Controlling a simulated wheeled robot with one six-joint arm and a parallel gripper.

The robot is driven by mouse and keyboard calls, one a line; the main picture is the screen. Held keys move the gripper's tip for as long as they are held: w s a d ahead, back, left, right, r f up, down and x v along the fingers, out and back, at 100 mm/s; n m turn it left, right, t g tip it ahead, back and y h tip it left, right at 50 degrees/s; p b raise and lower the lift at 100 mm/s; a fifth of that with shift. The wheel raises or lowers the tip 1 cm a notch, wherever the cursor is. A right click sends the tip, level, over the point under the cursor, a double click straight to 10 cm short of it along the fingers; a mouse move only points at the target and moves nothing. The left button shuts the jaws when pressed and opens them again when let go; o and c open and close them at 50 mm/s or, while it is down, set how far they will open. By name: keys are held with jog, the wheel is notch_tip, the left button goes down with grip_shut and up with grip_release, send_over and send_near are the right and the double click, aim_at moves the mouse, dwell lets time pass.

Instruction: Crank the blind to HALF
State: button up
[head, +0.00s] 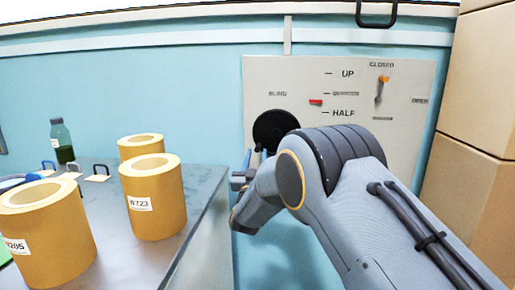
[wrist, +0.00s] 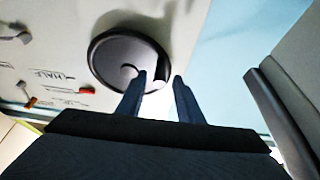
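The blind's crank is a round black disc (head: 273,128) on a pale wall panel (head: 262,75), below the label BLIND. It also shows large in the wrist view (wrist: 108,50). A red pointer (head: 316,102) sits on the scale below UP, between the middle mark and the HALF mark (head: 344,113). It shows in the wrist view too (wrist: 87,90). My gripper (wrist: 160,78) has its two fingers apart at the disc's lower right edge, a bright gap between them. A dark part of the crank shows near the tips; contact is unclear. My arm hides the panel's lower part.
An orange-tipped lever (head: 383,80) is on the panel's right, near CLOSED. Yellow kraft rolls (head: 152,205) and a green bottle (head: 61,140) stand on a grey table (head: 190,185) at the left. Cardboard boxes (head: 485,95) are stacked at the right.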

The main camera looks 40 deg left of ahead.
aim_at(258, 146)
jog(key=shift+p+x, duration=0.3)
jog(key=shift+x, duration=1.8)
grip_shut()
